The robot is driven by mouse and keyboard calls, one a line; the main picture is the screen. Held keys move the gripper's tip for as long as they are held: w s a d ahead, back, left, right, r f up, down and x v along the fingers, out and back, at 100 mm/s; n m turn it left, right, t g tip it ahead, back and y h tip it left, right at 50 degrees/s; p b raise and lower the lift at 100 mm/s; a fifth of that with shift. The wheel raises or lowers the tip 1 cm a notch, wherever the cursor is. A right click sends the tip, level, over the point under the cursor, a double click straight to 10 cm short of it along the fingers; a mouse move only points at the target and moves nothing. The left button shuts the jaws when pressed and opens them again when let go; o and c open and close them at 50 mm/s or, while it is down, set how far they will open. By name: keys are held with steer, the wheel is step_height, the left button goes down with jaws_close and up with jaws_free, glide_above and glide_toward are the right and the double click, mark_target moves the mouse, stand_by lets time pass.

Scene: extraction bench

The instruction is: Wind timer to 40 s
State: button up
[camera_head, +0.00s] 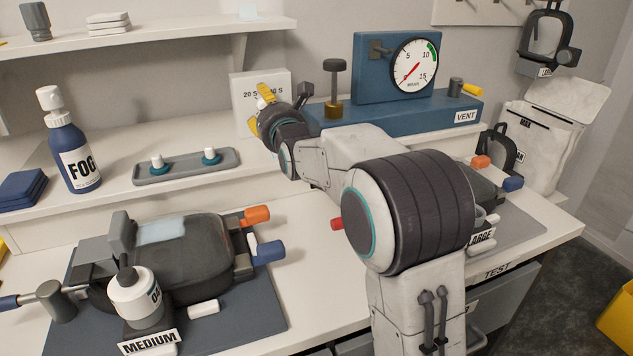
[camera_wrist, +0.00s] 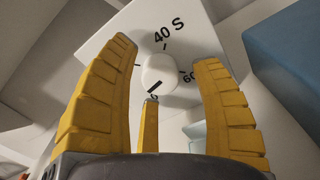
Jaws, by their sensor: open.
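The timer is a white box (camera_head: 246,84) on the shelf, with "20 S" and a partly hidden "40 S" on its face. In the wrist view its face (camera_wrist: 190,36) carries a round white knob (camera_wrist: 160,72), with "40 S" above it and "60" to its right. A dark line on the knob's lower edge lies near a small mark at the bottom, partly hidden by a finger. My gripper (camera_wrist: 166,52) is open, its yellow fingers on either side of the knob and a third below; contact is not clear. In the head view my gripper (camera_head: 260,103) is before the box.
A blue vent unit (camera_head: 350,115) with a gauge (camera_head: 415,64) and a dark-topped post (camera_head: 333,88) stands close to the timer's right. A grey tray (camera_head: 187,169) and a blue FOG bottle (camera_head: 73,140) stand to the left. A dark device (camera_head: 190,258) lies on the bench below.

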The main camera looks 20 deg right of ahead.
steer(key=shift+r+n+p, duration=0.2)
steer(key=shift+n+p, duration=0.25)
steer(key=shift+n, duration=0.05)
steer(key=s+b, duration=0.1)
steer(key=s, duration=0.6)
steer(key=shift+s, duration=0.4)
steer(key=s+m+p, duration=0.1)
steer(key=s+m+g+p, duration=0.1)
steer(key=m, duration=0.1)
steer(key=shift+f, duration=0.2)
steer(key=s+f+m+g+p, duration=0.3)
steer(key=s+m+g+p, duration=0.6)
steer(key=s+m, duration=1)
steer(key=shift+s+a+f+m+p, duration=0.2)
steer(key=shift+s+m+p, duration=0.25)
steer(key=shift+s, duration=0.25)
